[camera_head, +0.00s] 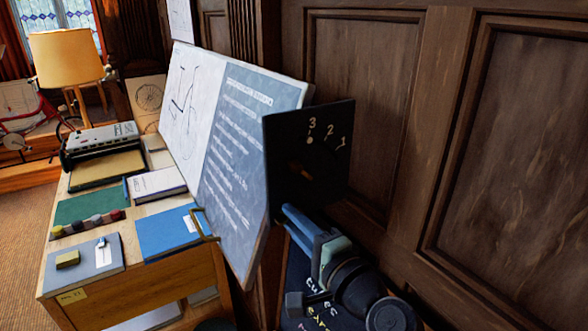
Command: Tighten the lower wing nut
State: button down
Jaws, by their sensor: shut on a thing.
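A black panel (330,187) with a dial marked 3, 2 and 1 stands beside the right edge of the tilted drafting board (238,150). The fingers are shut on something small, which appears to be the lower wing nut. The fingers and the panel hide it, so its angle cannot be seen.
A desk (130,296) to the left bears a blue folder (165,238), a grey tray (90,277), books and a typewriter-like machine (100,143). A lamp (66,58) stands behind. Dark wood panelling (365,60) closes off the right side, near my arm.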

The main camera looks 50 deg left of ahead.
dwell(0.3)
jog(key=c, duration=0.7)
grip_release()
jog(key=shift+c, duration=0.2)
jog(key=shift+d, duration=0.15)
jog(key=s+d+b, duration=0.1)
jog(key=d+b, duration=0.4)
jog(key=d, duration=0.7)
jog(key=shift+d, duration=0.35)
